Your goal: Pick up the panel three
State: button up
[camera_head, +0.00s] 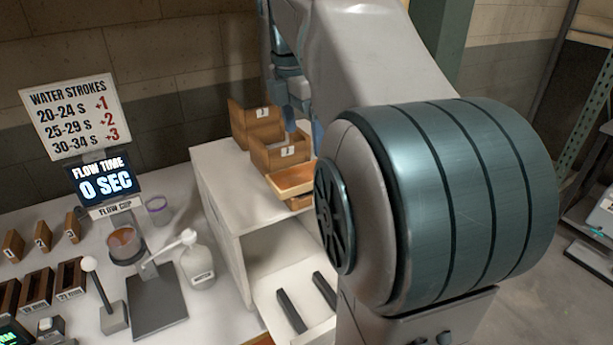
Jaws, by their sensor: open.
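Panel three (72,226) is a small upright wooden block marked 3. It stands at the right end of a row on the white counter, at the left of the view. Panel one (13,245) and panel two (42,236) stand to its left. My gripper (302,135) is small and partly hidden behind my own arm. Its bluish fingers appear spread, pointing down near the wooden boxes on the white cabinet. It is well to the right of panel three and apart from it. I see nothing held.
A flow cup stand (155,302), a white bottle (197,262) and a white-knobbed lever (112,318) are on the counter. Dark slotted holders (38,288) sit in front of the panels. The white cabinet (222,222) bears wooden boxes (280,156) and an orange-lined tray (293,180).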

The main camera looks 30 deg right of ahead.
aim_at(291, 181)
jog(key=shift+w+d+f, duration=0.1)
jog(key=shift+d+f, duration=0.05)
jog(key=shift+f, duration=1.15)
jog(key=shift+s+d+f, duration=0.1)
jog(key=shift+d+f, duration=0.05)
jog(key=shift+f, duration=1.2)
jog(key=shift+w+d+f, duration=0.1)
jog(key=shift+d+f, duration=0.05)
jog(key=shift+f, duration=1.15)
jog(key=c, duration=1.1)
